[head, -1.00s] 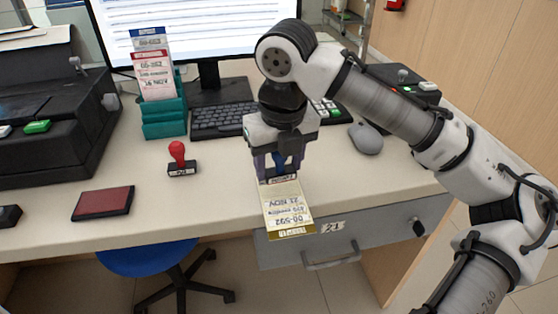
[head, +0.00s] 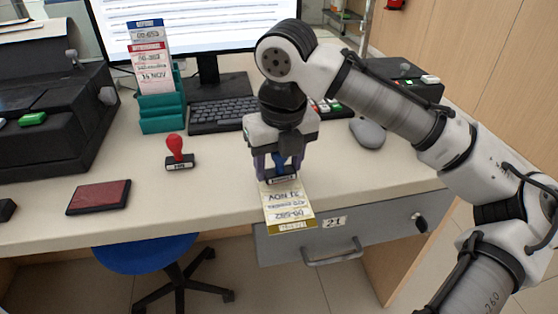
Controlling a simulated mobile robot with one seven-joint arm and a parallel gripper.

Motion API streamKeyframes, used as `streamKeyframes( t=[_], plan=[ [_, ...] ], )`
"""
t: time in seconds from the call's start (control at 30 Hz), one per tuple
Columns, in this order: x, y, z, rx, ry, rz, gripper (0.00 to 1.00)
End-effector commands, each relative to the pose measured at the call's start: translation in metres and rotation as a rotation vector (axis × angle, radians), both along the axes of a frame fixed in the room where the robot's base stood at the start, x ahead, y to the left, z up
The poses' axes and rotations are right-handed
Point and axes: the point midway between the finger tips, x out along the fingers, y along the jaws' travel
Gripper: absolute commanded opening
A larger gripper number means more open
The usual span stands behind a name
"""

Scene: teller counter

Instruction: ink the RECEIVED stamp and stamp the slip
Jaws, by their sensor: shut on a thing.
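My gripper (head: 278,174) points down and is shut on a stamp (head: 283,173) with a blue handle and a black base. I cannot read its label. The stamp is at the far end of a cream slip (head: 288,206) with a gold band and hides part of that end. I cannot tell whether the stamp touches the slip. The slip lies at the counter's front edge, above the drawer. A red-handled stamp (head: 178,152) stands upright to the left, its label too small to read. A dark red ink pad (head: 99,197) lies further left.
A teal holder (head: 161,114) with several slips stands behind the red-handled stamp. A keyboard (head: 218,116), a monitor (head: 210,35) and a mouse (head: 367,132) are at the back. A black machine (head: 55,135) fills the left.

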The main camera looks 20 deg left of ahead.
Motion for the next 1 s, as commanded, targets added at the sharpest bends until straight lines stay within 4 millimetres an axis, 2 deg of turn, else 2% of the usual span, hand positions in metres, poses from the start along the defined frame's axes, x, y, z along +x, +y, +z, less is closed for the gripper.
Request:
streamKeyframes(
  t=[1.0],
  plan=[
    [0.0, 0.0, -0.011, 0.0, 0.0, 0.0, 0.39]
  ],
)
